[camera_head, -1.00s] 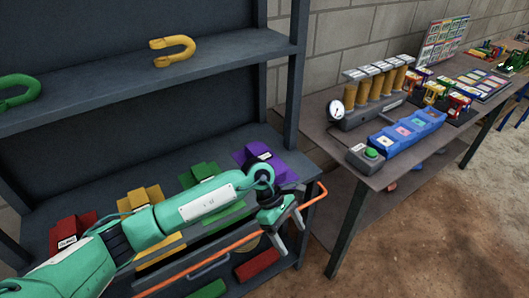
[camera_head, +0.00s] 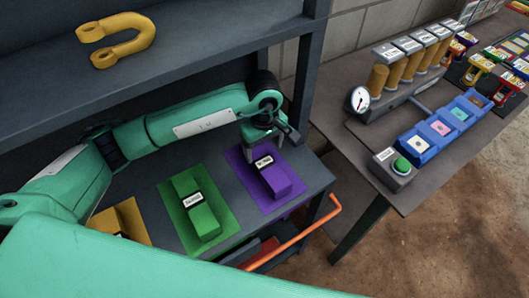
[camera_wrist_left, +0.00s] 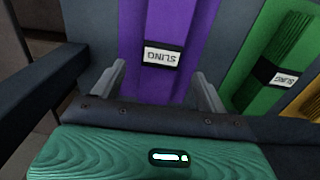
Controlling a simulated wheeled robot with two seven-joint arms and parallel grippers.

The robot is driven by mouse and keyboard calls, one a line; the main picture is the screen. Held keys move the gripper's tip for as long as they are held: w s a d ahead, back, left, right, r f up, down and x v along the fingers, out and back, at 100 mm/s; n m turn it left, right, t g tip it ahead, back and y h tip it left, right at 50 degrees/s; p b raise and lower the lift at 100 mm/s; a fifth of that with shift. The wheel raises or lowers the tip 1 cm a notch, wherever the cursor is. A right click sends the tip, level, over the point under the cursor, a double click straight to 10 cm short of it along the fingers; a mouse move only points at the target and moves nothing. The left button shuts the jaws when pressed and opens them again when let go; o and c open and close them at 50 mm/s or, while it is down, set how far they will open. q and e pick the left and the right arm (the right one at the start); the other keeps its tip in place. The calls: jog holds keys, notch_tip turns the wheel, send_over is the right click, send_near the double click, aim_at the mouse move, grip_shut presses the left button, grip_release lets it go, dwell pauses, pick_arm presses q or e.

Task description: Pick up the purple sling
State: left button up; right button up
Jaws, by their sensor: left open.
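The purple sling (camera_head: 279,184) is a folded strap with a dark band and white label. It lies on a purple mat (camera_head: 240,172) at the right end of the grey shelf. My left gripper (camera_head: 268,146) is over its back end, pointing down. In the left wrist view, the sling (camera_wrist_left: 182,30) passes between the fingertips of my open left gripper (camera_wrist_left: 162,78). The fingers appear on either side of it, with nothing gripped. I cannot tell whether they touch it. My right gripper is out of view.
A green sling (camera_head: 194,206) and a yellow sling (camera_head: 122,220) lie to the left. An upper shelf (camera_head: 195,48) holds a yellow shackle (camera_head: 140,32). An orange bar (camera_head: 300,238) runs along the front edge. A table with a gauge (camera_head: 359,99) stands at right.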

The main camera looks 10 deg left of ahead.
aim_at(264, 162)
pick_arm(q)
jog(key=shift+s+d+f+p, duration=0.15)
jog(key=shift+f+p, duration=0.1)
jog(key=shift+f, duration=0.3)
jog(key=shift+s+a+f+p, duration=0.1)
jog(key=shift+f+p, duration=0.1)
jog(key=shift+f, duration=0.35)
notch_tip(264, 162, down, 3)
jog(key=shift+f+p, duration=0.2)
jog(key=shift+p, duration=0.45)
jog(key=shift+f, duration=0.6)
jog(key=shift+c, duration=0.7)
jog(key=c, duration=1.1)
jog(key=shift+w+r, duration=0.1)
jog(key=shift+c, duration=0.7)
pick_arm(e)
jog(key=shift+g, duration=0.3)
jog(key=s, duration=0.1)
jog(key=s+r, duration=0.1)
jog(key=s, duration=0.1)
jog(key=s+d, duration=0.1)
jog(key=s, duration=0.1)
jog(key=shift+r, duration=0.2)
